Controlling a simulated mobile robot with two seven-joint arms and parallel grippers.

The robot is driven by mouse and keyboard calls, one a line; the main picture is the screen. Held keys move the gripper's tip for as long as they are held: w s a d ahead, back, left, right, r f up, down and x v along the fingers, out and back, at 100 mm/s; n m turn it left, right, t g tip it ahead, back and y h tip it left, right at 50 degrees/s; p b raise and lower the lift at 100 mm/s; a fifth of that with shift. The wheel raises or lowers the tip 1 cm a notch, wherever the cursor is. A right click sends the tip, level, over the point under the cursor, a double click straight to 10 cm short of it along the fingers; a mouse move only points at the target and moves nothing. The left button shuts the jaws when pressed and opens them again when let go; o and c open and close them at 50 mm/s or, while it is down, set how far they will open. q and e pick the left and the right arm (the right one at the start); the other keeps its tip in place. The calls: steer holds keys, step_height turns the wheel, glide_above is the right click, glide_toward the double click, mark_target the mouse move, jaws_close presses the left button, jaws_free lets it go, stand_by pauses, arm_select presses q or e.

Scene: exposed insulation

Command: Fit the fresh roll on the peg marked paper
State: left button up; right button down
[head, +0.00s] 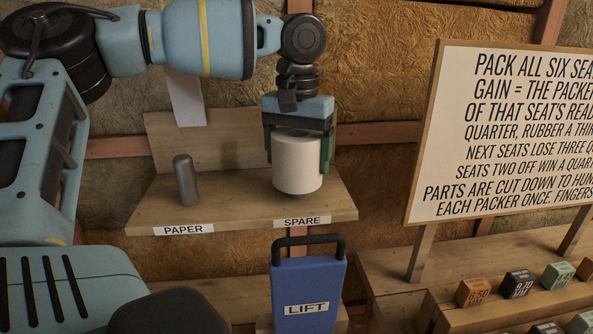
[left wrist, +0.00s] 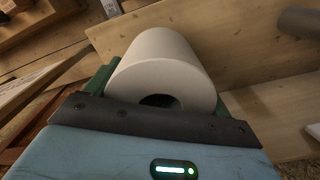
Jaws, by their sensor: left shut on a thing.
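The fresh roll (head: 297,158) is white with a hollow core. It is upright at the SPARE end of the wooden shelf (head: 238,205). My left gripper (head: 298,170) comes down from above and is shut on the roll, a green finger on each side. In the left wrist view the roll (left wrist: 160,62) lies between the fingers, its open core facing the camera. I cannot tell whether it touches the shelf. The grey peg (head: 186,180) behind the PAPER label (head: 183,230) is bare and stands left of the roll. My right gripper is not in view.
A blue LIFT case (head: 307,292) with a black handle stands below the shelf front. A large text board (head: 508,135) and several small labelled blocks are at the right. The shelf between peg and roll is clear. A wooden back panel (head: 228,135) rises behind.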

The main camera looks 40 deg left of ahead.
mark_target(297, 135)
arm_select(q)
steer(key=shift+r+p, duration=0.35)
steer(key=shift+r, duration=2.75)
steer(key=shift+r+p, duration=0.35)
steer(key=shift+r, duration=0.75)
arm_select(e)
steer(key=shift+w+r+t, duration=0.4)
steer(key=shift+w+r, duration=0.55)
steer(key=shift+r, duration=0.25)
